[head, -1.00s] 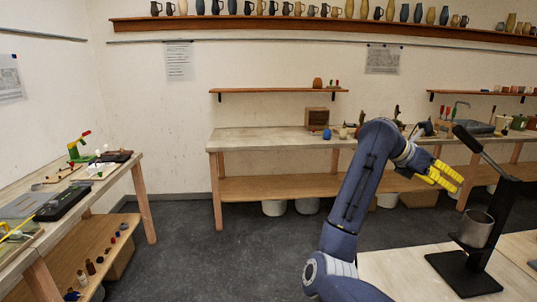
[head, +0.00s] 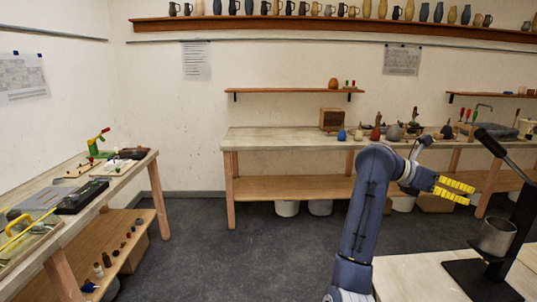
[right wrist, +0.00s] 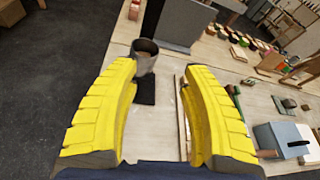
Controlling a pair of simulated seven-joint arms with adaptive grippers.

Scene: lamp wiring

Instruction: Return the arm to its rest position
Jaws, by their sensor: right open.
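My right gripper (head: 455,190) has yellow ribbed fingers and is held in the air at the right of the head view, left of a black press-like stand. In the right wrist view the same gripper (right wrist: 158,120) is open, with its two fingers spread wide apart and nothing between them. My blue right arm (head: 366,205) rises from the bottom of the head view and bends at the elbow towards the right. My left gripper is not in view.
The black stand (head: 520,215) with a long lever holds a grey metal cup (head: 496,236) on the near right table (head: 405,277). A workbench (head: 280,138) runs along the back wall. A left bench (head: 138,165) carries tools. The dark floor (head: 230,240) between is clear.

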